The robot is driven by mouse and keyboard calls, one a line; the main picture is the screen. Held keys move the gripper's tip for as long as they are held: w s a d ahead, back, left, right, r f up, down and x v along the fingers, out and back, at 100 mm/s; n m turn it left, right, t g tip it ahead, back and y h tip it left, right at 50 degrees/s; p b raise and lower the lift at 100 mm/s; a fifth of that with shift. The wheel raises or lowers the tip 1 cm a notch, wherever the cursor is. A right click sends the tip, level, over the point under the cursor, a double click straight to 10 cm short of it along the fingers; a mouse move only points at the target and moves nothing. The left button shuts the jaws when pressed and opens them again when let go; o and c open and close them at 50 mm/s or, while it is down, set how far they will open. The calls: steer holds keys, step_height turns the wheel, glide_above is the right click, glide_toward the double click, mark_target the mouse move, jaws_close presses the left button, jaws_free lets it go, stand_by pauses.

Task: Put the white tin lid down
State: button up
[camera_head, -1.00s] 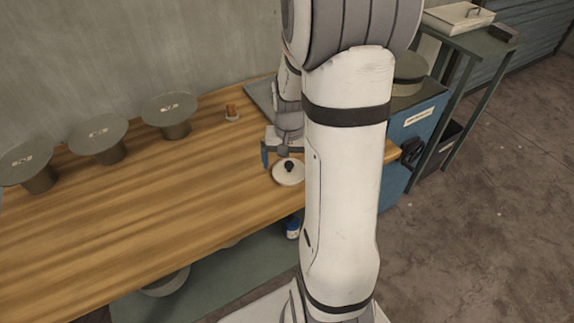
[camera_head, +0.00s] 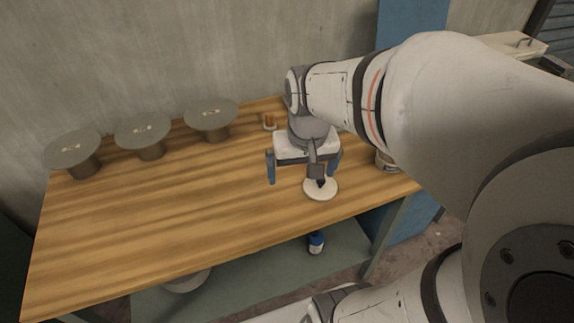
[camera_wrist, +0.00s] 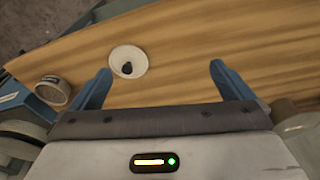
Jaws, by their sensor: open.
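The white tin lid (camera_head: 321,189) is a round pale disc with a dark knob, lying on the wooden table (camera_head: 190,200) near its front right edge. It also shows in the wrist view (camera_wrist: 128,62), beyond the left finger. My gripper (camera_head: 304,168) is open and empty, with its blue fingers wide apart above the table. In the wrist view my gripper (camera_wrist: 161,76) has bare wood between its fingertips. The lid is apart from both fingers. Part of the lid's knob is hidden behind my gripper in the head view.
Several grey round-topped stands (camera_head: 144,135) line the table's back. A small orange-brown item (camera_head: 269,121) stands at the back near my arm. A tin (camera_wrist: 53,89) stands at the right side of the table. A blue bottle (camera_head: 316,242) is below the tabletop. The table's left and middle are clear.

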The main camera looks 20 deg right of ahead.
steer(key=s+a+n, duration=0.1)
steer(key=s, duration=0.1)
steer(key=s+a+n, duration=0.1)
steer(key=s+a, duration=0.1)
steer(key=shift+a+r+t, duration=0.1)
steer(key=shift+a+t, duration=0.1)
steer(key=shift+t, duration=0.2)
steer(key=p+v, duration=0.2)
steer(key=shift+w+r+p, duration=0.2)
steer(key=shift+r+p, duration=0.1)
steer(key=shift+r, duration=0.1)
stand_by(0.5)
